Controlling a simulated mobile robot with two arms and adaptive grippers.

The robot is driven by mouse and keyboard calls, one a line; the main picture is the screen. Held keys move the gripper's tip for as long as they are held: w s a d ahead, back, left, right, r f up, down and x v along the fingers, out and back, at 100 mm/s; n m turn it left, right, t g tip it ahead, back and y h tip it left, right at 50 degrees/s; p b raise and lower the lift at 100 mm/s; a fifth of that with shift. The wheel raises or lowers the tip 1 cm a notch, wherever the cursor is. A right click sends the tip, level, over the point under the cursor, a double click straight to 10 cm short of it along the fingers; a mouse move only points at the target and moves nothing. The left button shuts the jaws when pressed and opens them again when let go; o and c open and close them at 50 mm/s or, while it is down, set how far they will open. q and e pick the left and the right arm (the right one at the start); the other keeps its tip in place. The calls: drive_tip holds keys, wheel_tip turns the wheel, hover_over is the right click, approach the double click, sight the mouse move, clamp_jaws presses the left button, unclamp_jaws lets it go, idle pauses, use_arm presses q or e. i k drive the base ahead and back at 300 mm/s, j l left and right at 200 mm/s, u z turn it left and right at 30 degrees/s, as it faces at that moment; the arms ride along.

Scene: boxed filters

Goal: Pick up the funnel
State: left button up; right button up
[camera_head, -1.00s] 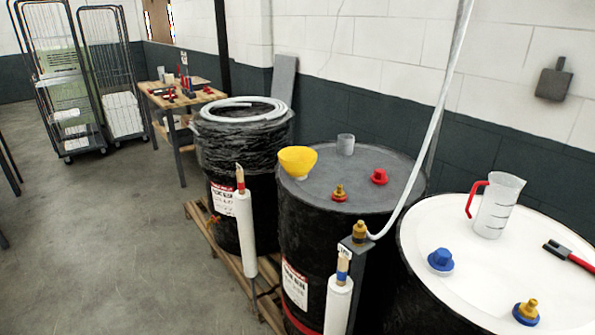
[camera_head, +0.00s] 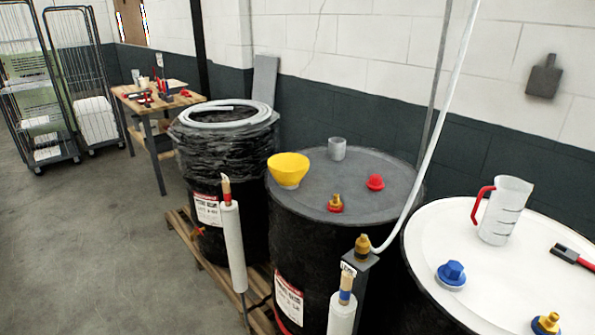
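The yellow funnel (camera_head: 288,170) sits on the left part of the grey top of the middle black drum (camera_head: 345,200), near its rim. Its wide mouth faces up. On the same drum top stand a grey cup (camera_head: 337,148), a red cap (camera_head: 375,182) and a brass fitting with a red base (camera_head: 335,203). Neither of my grippers shows in the head view.
A white-topped drum (camera_head: 460,230) at right holds a measuring jug (camera_head: 504,210), a blue cap (camera_head: 451,274) and a red-handled tool (camera_head: 572,255). A post with a brass valve (camera_head: 363,246) and hose stands in front. A wrapped drum (camera_head: 225,150) stands left.

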sight(288, 169)
drive_tip(key=i+j+z, duration=0.35)
drive_tip(key=j, duration=0.2)
drive_tip(key=i+j+z, duration=0.15)
drive_tip(key=j, duration=0.2)
drive_tip(key=i+j+z, duration=0.2)
drive_tip(key=j, duration=0.15)
drive_tip(key=i+j+z, duration=0.15)
drive_tip(key=j, duration=0.2)
